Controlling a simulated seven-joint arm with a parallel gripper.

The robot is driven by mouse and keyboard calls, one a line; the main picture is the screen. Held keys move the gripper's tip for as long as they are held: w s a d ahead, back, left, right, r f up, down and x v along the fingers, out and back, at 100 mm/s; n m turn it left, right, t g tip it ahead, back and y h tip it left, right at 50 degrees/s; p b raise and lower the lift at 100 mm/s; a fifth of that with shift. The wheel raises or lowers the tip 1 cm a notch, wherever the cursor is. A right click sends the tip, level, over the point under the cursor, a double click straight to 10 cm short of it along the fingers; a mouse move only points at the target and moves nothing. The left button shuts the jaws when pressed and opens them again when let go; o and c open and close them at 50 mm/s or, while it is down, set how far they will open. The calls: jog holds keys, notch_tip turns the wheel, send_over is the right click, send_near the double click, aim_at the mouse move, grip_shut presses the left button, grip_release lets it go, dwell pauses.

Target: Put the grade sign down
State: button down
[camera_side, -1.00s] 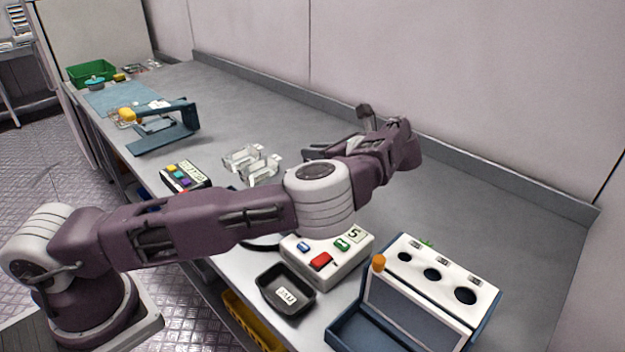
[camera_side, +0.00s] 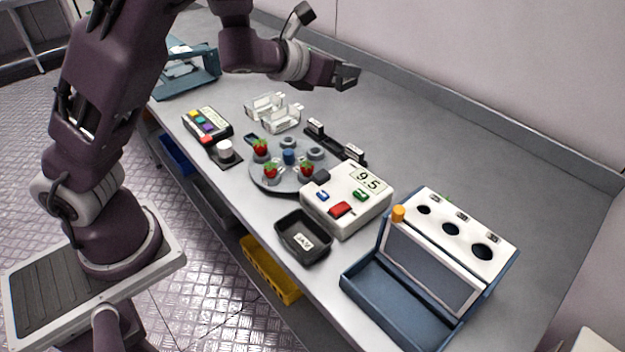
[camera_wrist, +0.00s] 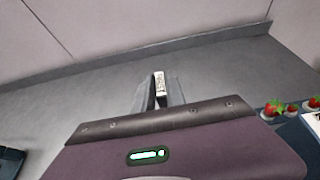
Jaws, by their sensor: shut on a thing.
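My gripper (camera_side: 347,76) is held above the back part of the bench, in the upper middle of the side view. In the wrist view my gripper (camera_wrist: 160,98) is shut on the grade sign (camera_wrist: 160,84), a small white plate with dark marks that I cannot read. The sign stands up between the fingertips. The grey bench top shows behind it, and I cannot tell its exact height above the bench. In the side view the sign is too small to make out.
A dark rack with small signs (camera_side: 335,143), a turntable with strawberries (camera_side: 262,178) and a white scale reading 9.5 (camera_side: 346,212) stand in front. A black tray (camera_side: 303,250) and a blue box with round holes (camera_side: 400,300) are nearer right. The back bench strip is clear.

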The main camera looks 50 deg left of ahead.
jog(key=shift+s+d, duration=0.25)
jog(key=shift+d, duration=0.05)
jog(key=s+a+f+n+g+y, duration=0.25)
jog(key=a+n+y, duration=0.25)
jog(key=a, duration=0.3)
jog(key=s+a+f+n+g+y, duration=0.1)
jog(key=a+f+n+g+y, duration=0.15)
jog(key=a+n+y, duration=0.45)
jog(key=s+a+f+n+g+y, duration=0.1)
jog(key=s+a+f+n+g, duration=0.1)
jog(key=s+a+n+g, duration=0.35)
jog(key=f+g, duration=0.1)
jog(key=f, duration=0.2)
jog(key=s+d+f+g, duration=0.1)
jog(key=f, duration=0.2)
jog(key=f+g, duration=0.1)
jog(key=f, duration=0.2)
jog(key=shift+s+d+f, duration=0.4)
jog(key=shift+f, duration=0.15)
jog(key=shift+f, duration=0.1)
jog(key=shift+f, duration=0.5)
jog(key=c, duration=1.4)
grip_release()
